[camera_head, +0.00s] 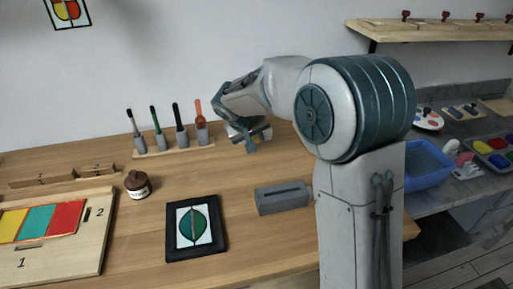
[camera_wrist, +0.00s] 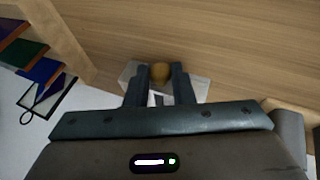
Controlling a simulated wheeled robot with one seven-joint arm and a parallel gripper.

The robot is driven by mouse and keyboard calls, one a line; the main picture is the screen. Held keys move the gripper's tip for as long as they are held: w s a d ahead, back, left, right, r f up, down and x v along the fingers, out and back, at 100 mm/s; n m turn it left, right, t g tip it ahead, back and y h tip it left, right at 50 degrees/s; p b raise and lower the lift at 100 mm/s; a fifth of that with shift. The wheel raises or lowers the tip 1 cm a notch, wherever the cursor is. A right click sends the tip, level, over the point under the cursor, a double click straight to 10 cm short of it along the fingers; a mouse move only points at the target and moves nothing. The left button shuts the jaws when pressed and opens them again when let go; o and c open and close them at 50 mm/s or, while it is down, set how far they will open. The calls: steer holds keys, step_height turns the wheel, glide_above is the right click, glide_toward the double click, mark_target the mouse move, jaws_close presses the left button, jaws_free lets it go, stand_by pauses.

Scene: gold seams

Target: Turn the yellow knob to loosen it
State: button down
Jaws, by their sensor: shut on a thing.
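The yellow knob (camera_wrist: 160,72) shows in the wrist view as a small, round, yellow-brown thing between the two fingers of my gripper (camera_wrist: 160,82). The fingers are shut on it, one on each side. A pale, light-coloured base (camera_wrist: 201,88) shows around and under the fingers; most of it is hidden. In the head view my gripper (camera_head: 250,138) points down over the back of the wooden table, right of the brush holder. The knob is hidden there, and I cannot tell whether it has turned.
The brush holder (camera_head: 170,152) stands close left of my gripper. A blue bin (camera_head: 428,166) is at right.

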steer(key=shift+a+h+b, duration=0.15)
steer(key=shift+h+b, duration=0.45)
steer(key=shift+b, duration=0.3)
steer(key=c, duration=1.2)
jaws_free()
steer(key=shift+c, duration=0.2)
steer(key=shift+p, duration=0.4)
steer(key=shift+d+r+y+p, duration=0.25)
steer(key=shift+y+p, duration=0.25)
steer(key=shift+p, duration=0.45)
steer(key=shift+r+y+p, duration=0.1)
steer(key=shift+y+p, duration=0.3)
steer(key=shift+p, duration=0.7)
steer(key=y+p, duration=0.2)
steer(key=p, duration=0.3)
steer(key=m+g+y+p, duration=0.1)
steer(key=p, duration=0.4)
steer(key=shift+w+d+y, duration=0.1)
steer(key=shift+d+y, duration=0.3)
